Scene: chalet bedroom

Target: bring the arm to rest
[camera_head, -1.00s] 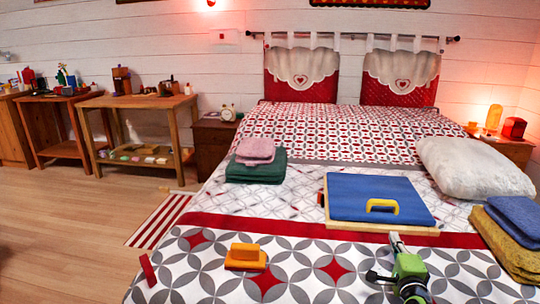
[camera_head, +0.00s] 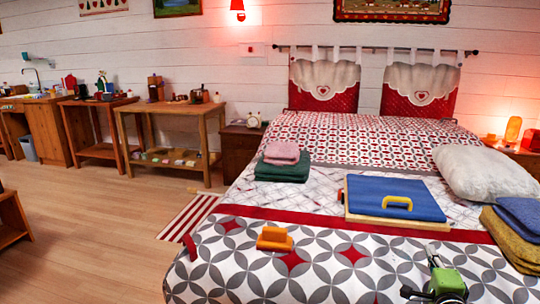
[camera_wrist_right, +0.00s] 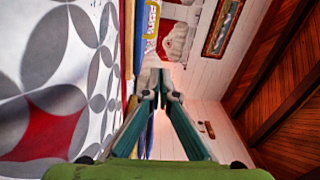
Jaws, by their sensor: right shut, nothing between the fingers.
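My right gripper (camera_head: 432,256) shows at the bottom right of the head view, green and black, above the patterned bed cover and nearer than the blue board. In the right wrist view its two dark fingers (camera_wrist_right: 158,80) come together at the tips, with nothing between them. That view lies sideways, with the bed cover (camera_wrist_right: 45,130) along its left side. The gripper looks apart from the things on the bed. My left gripper is not in view.
On the bed are a blue board (camera_head: 385,197) with a yellow handle, an orange block (camera_head: 274,239), green and pink folded cloths (camera_head: 283,171), a white pillow (camera_head: 485,173) and blue and yellow folded cloths (camera_head: 510,240). The wooden floor (camera_head: 100,240) at left is mostly clear.

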